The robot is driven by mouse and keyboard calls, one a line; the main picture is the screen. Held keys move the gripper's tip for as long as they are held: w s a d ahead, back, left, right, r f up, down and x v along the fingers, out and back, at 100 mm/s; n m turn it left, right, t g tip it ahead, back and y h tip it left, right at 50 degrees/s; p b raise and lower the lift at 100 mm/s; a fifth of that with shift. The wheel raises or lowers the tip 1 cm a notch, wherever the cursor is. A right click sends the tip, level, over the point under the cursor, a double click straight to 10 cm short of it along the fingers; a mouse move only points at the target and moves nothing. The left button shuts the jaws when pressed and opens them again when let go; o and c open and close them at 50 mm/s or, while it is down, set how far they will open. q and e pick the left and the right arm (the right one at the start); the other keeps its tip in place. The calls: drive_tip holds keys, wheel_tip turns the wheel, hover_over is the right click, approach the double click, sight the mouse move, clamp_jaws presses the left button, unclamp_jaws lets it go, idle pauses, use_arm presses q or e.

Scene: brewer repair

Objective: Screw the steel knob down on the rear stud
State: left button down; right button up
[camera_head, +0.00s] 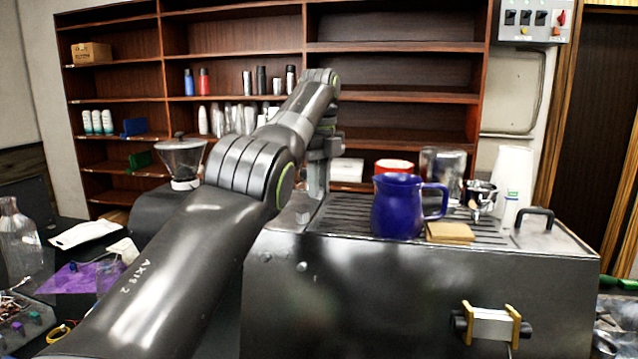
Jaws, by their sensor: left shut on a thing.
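My left arm reaches in from the lower left across the picture. Its gripper (316,188) points down at the rear left corner of the brewer's top. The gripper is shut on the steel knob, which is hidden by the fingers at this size. The rear stud is hidden too, so I cannot tell how the knob sits on it. The brewer (400,285) is a dark metal box with a slatted top. My right gripper is not in view.
On the brewer's top stand a blue pitcher (397,207), a tan block (449,232), a red-rimmed container (394,167), a glass jar (442,172) and white cups (513,176). A black handle (534,216) rises at the right. A grinder hopper (181,158) stands behind my arm.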

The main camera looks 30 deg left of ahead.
use_arm(q)
drive_tip(key=shift+r, duration=0.2)
drive_tip(key=c, duration=1.6)
unclamp_jaws()
drive_tip(key=o, duration=0.8)
drive_tip(key=shift+f, duration=0.1)
wheel_tip(320, 180, up, 7)
drive_tip(key=p, duration=0.7)
